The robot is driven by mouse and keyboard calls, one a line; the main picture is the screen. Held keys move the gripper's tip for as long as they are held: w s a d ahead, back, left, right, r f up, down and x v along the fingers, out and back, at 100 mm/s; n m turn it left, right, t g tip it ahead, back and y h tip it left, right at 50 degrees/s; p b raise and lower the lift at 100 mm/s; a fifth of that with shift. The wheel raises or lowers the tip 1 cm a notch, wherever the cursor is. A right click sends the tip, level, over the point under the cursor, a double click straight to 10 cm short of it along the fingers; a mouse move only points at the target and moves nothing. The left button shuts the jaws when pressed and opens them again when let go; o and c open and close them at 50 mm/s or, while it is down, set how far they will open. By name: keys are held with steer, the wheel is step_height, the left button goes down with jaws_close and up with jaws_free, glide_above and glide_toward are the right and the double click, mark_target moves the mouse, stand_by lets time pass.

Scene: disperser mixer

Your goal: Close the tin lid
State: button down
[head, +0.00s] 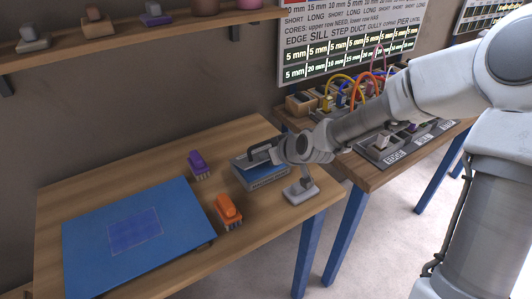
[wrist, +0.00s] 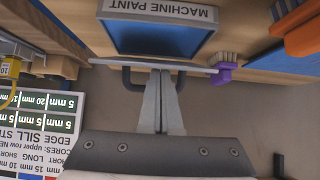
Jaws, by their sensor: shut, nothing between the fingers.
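The tin (head: 268,183) is a grey box with blue inside, on the wooden table left of my arm. In the wrist view the tin (wrist: 160,13) shows upside down with its "MACHINE PAINT" label and blue interior uncovered. Its lid (wrist: 150,66) stands open, seen nearly edge-on at the far side from the label. A dark handle (wrist: 131,82) sticks out from the lid's outer face. My gripper (wrist: 160,76) is shut and empty, its fingertips close behind the lid, between the handle's sides. I cannot tell whether they touch. In the head view my gripper (head: 256,156) partly hides the lid.
A purple brush (head: 197,162) and an orange brush (head: 228,209) stand left of the tin. A large blue panel (head: 185,215) covers the table's left part. A small grey stand (head: 301,190) is right of the tin. A second table (head: 365,175) holds trays and coloured cables.

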steer(key=shift+s+d+f+b, duration=0.25)
steer(key=shift+f+b, duration=0.15)
steer(key=shift+f, duration=0.2)
steer(key=shift+s+d+f+b, duration=0.1)
steer(key=shift+s+f+b, duration=0.1)
steer(key=shift+f+b, duration=0.3)
steer(key=shift+s+d+f+t+y, duration=0.1)
steer(key=shift+s+f+t+y, duration=0.1)
steer(key=shift+f+t+y, duration=0.35)
steer(key=shift+s+f+b, duration=0.1)
steer(key=shift+f+b, duration=0.45)
steer(key=shift+b, duration=0.15)
